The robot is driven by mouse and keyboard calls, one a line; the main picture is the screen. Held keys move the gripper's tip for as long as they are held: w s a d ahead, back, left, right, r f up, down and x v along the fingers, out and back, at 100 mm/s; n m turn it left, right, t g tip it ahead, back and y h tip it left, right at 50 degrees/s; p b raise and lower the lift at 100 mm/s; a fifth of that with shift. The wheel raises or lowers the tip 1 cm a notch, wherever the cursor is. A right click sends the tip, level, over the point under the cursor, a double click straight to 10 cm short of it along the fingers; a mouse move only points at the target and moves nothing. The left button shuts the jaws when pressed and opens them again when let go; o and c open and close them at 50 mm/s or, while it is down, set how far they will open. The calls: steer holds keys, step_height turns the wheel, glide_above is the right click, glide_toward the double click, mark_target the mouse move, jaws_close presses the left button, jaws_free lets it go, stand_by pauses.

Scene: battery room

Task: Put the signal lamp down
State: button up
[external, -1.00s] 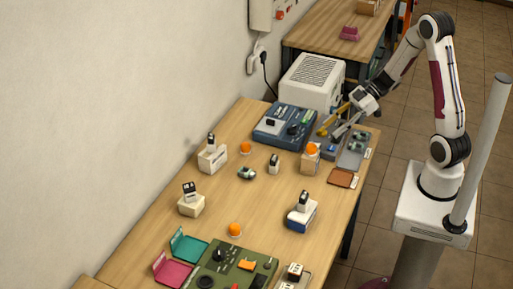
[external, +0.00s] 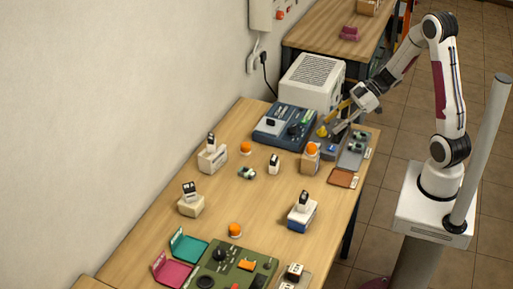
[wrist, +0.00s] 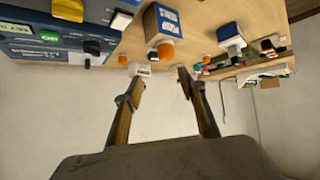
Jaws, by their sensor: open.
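A yellow domed lamp (external: 322,131), probably the signal lamp, sits beside the right end of the blue control panel (external: 285,127). It also shows at the top left edge of the wrist view (wrist: 68,9), partly cut off. My gripper (external: 337,117) is open above and to the right of it in the external view, apart from the lamp as far as I can tell. In the wrist view my two fingers (wrist: 160,78) are spread with nothing held between them.
Orange domed lamps stand on the table (external: 246,148) and on a box (external: 312,149) near my gripper. A white vented unit (external: 312,82) stands behind. Small blocks with switches are scattered about; bare wood lies between them.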

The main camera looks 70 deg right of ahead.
steer(key=w+d+r+m+t+h, duration=0.2)
steer(key=w+d+r+t+h, duration=0.1)
steer(key=w+d+r+h, duration=0.4)
steer(key=s+r+m+h, duration=0.4)
steer(key=s+r, duration=0.3)
steer(key=r, duration=0.1)
steer(key=s+a+f+m+g+y, duration=0.1)
steer(key=s+a+g, duration=0.1)
steer(key=s+a, duration=0.5)
steer(key=s+a+f+m+g+y, duration=0.1)
steer(key=s+a+m+g+y, duration=0.1)
steer(key=s+a, duration=0.5)
steer(key=s+g, duration=0.1)
steer(key=s, duration=0.5)
steer(key=shift+a+f, duration=0.15)
steer(key=shift+a, duration=0.2)
